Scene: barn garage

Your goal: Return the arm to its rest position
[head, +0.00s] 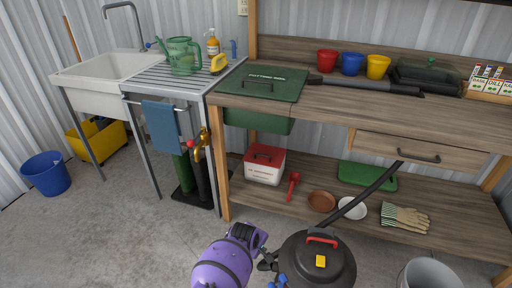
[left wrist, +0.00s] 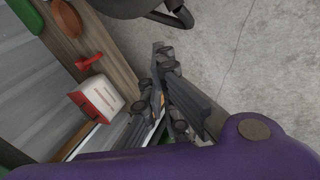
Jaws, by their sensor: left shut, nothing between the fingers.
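My purple left arm (head: 222,266) comes in at the bottom of the head view, low over the concrete floor in front of the workbench. Its dark left gripper (head: 267,263) is partly visible beside the black vacuum canister (head: 318,268); I cannot tell whether they touch. In the left wrist view the fingers of my left gripper (left wrist: 165,62) are close together, with nothing held between them. Bare floor (left wrist: 245,60) lies beyond them. My right gripper is in neither view.
The wooden workbench (head: 330,104) and its lower shelf (head: 335,218) stand ahead. The shelf holds a red-and-white box (head: 264,167), a red scoop (head: 293,184) and gloves (head: 405,218). A grey bucket (head: 428,275) stands at lower right.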

